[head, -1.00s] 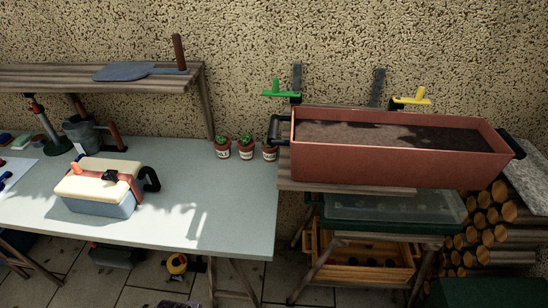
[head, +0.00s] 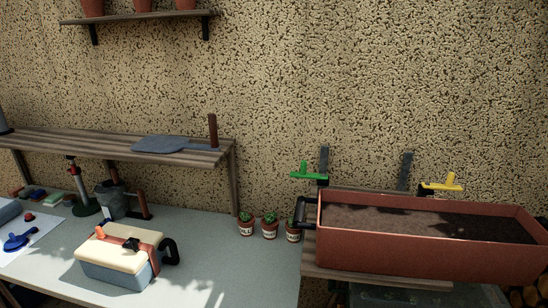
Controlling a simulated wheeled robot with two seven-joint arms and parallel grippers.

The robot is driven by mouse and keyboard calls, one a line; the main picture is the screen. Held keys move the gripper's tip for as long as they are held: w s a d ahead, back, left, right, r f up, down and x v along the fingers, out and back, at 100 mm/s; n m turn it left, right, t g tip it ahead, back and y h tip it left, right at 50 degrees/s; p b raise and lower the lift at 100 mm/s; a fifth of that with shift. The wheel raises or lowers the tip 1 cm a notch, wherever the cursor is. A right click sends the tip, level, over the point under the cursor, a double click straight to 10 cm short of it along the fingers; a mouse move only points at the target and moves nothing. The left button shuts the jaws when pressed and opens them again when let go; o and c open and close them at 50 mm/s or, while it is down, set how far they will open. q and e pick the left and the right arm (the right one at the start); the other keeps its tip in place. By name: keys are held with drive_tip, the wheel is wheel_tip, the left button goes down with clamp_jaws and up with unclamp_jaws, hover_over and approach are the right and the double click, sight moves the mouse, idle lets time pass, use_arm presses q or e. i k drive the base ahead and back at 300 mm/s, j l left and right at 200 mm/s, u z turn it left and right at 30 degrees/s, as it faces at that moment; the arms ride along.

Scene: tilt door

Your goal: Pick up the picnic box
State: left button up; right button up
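The picnic box (head: 120,258) stands on the grey table (head: 215,263) at the lower left of the head view. It has a blue-grey body, a cream lid, a reddish-orange strap or handle part across the top and a black handle on its right side. The lid looks closed. Neither of my grippers shows in the head view, so nothing is seen touching the box.
Small potted plants (head: 269,224) stand on the table right of the box. A watering can (head: 113,200) is behind it. A wooden shelf (head: 100,147) overhangs the table's back. A soil-filled planter (head: 420,248) stands at right. The table's front middle is clear.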

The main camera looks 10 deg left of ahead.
sight(108, 259)
drive_tip(key=u, duration=1.3)
